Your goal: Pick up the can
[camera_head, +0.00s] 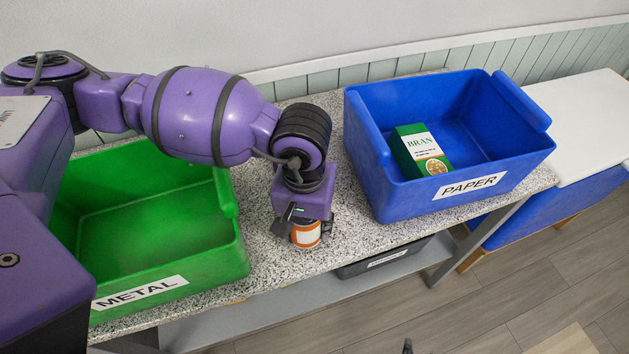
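The can (305,235), with an orange and white label, stands upright on the speckled counter between the green bin and the blue bin. My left gripper (307,220) points down over the can from above, with a dark finger at its left and right sides. The gripper covers the can's top. I cannot tell whether the fingers press on the can or stand slightly apart from it. A small dark tip (407,346) at the bottom edge may be part of my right gripper; its state does not show.
The green METAL bin (235,255) is empty where visible, left of the can. The blue PAPER bin (375,180), right of it, holds a green and white BRAN box (421,150). The speckled counter (275,262) ends just in front of the can. A white-topped surface (585,120) is at far right.

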